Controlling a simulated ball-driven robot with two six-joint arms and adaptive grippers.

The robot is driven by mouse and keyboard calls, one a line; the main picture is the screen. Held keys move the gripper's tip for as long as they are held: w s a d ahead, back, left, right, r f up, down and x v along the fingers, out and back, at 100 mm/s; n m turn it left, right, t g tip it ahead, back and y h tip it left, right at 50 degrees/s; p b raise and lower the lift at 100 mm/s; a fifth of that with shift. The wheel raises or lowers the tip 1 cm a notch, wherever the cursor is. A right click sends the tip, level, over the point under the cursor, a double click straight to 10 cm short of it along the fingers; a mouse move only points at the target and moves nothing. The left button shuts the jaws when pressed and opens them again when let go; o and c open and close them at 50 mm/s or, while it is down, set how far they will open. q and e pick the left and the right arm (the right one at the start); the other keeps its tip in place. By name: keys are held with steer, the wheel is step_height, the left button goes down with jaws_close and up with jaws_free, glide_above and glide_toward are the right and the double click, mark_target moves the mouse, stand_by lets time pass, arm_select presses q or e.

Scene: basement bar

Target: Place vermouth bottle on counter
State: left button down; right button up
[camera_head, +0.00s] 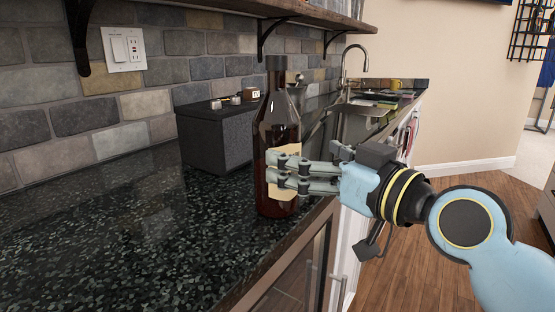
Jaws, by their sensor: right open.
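The vermouth bottle (277,125) is dark brown with a pale label and a dark cap. It stands upright at the front edge of the dark speckled counter (110,235), and its base appears to rest on the top. My right gripper (275,175) comes in from the right at the height of the label. Its fingers are open and overlap the lower half of the bottle, hiding part of the label. Whether they touch the glass I cannot tell. My left gripper is not in view.
A dark grey box (215,135) with small items on top stands behind the bottle. A sink with a tall faucet (345,65) lies farther along the counter. A wooden shelf (290,10) on black brackets hangs above. The counter's left part is clear.

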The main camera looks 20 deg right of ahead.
mark_target(277, 143)
steer(key=x, duration=0.8)
steer(key=shift+w+f, duration=0.1)
steer(key=shift+f, duration=0.1)
steer(key=c, duration=1.5)
steer(key=shift+r, duration=0.1)
steer(key=shift+c, duration=0.9)
